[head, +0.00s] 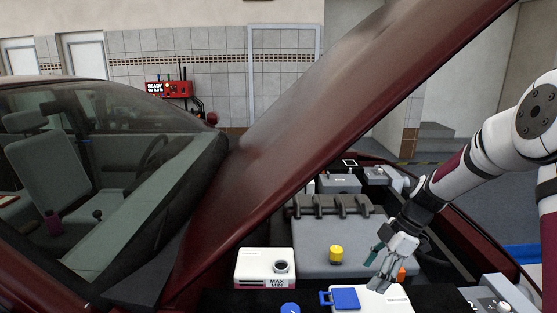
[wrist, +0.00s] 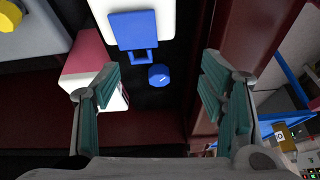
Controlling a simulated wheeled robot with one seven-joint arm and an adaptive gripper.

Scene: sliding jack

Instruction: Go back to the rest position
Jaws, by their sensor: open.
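My gripper (head: 384,258) hangs over the right part of the open engine bay in the head view, at the end of my arm coming from the right. In the wrist view my gripper (wrist: 162,82) has its two teal-padded fingers wide apart with nothing between them. A white box with a blue flip lid (head: 345,298) lies below it in the head view; the lid (wrist: 134,30) also shows in the wrist view. A round blue cap (wrist: 159,75) is seen beyond the fingertips. I cannot tell from the head view whether my gripper touches the box.
The raised dark red hood (head: 330,110) slants across the bay, left of my arm. A grey engine cover with a yellow cap (head: 336,254) and a white MAX/MIN reservoir (head: 264,266) are close by.

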